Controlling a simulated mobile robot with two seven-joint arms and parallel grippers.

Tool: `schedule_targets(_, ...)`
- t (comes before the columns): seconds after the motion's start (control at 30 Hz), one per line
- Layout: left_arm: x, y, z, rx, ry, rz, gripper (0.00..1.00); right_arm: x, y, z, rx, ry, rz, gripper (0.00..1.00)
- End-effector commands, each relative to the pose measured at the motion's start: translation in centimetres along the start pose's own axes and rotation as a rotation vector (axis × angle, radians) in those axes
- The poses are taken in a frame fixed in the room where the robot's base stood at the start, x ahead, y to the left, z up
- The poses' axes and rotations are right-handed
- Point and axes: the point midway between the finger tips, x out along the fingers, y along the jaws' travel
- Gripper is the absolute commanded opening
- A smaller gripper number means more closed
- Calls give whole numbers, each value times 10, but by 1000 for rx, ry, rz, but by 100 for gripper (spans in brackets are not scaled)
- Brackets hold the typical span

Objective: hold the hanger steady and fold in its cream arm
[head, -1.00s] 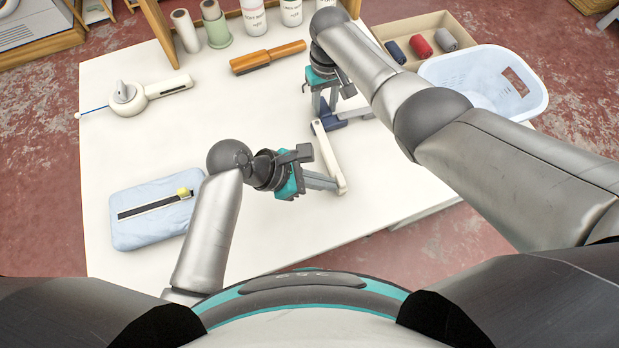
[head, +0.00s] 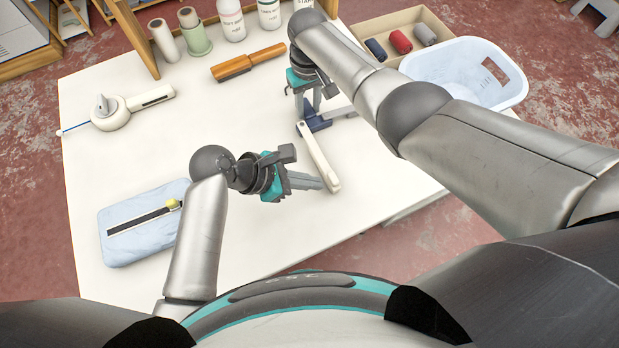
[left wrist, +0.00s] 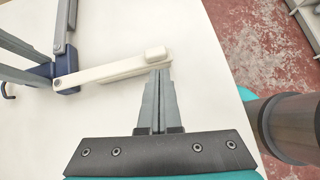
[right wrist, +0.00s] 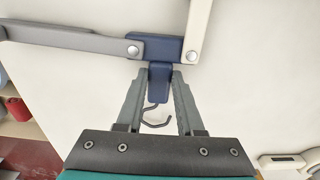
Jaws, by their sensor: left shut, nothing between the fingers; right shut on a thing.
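The hanger lies over the white table with a dark blue hub (head: 318,120), a cream arm (head: 318,157) pointing toward me and a grey arm (head: 343,113) to the right. Its dark hook (right wrist: 155,118) shows in the right wrist view. My right gripper (right wrist: 158,85) is shut on the tab of the blue hub. My left gripper (head: 320,184) is shut and empty, its fingertips right beside the free end of the cream arm. In the left wrist view the fingertips (left wrist: 160,74) are just below the cream arm's end block (left wrist: 155,53); contact is unclear.
A light blue folded pouch (head: 145,220) lies at the left. A white rotary tool (head: 115,112) and a wooden brush (head: 248,62) lie farther back. Bottles and spools line the back edge. A white basket (head: 465,78) and a tray (head: 385,28) of rolls stand back right.

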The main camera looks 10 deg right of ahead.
Motion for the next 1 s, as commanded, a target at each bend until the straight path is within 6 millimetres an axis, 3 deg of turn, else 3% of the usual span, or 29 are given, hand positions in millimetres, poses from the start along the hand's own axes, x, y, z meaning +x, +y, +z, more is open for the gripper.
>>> schedule_targets(0.2,-2,0,-2,0,1,1,0,0,0,0,0,0,1,0)
schedule_targets(0.37,-15,-4,-16,-2,3,1,0,0,0,0,0,0,1,0)
schedule_targets(0.47,-30,-8,-32,-1,6,0,0,0,0,0,0,-1,1,0)
schedule_targets(0.8,-96,-14,-27,2,2,2,0,0,0,0,0,-1,1,0)
schedule_targets(1.0,-121,-18,-27,1,1,1,0,0,0,0,0,0,1,0)
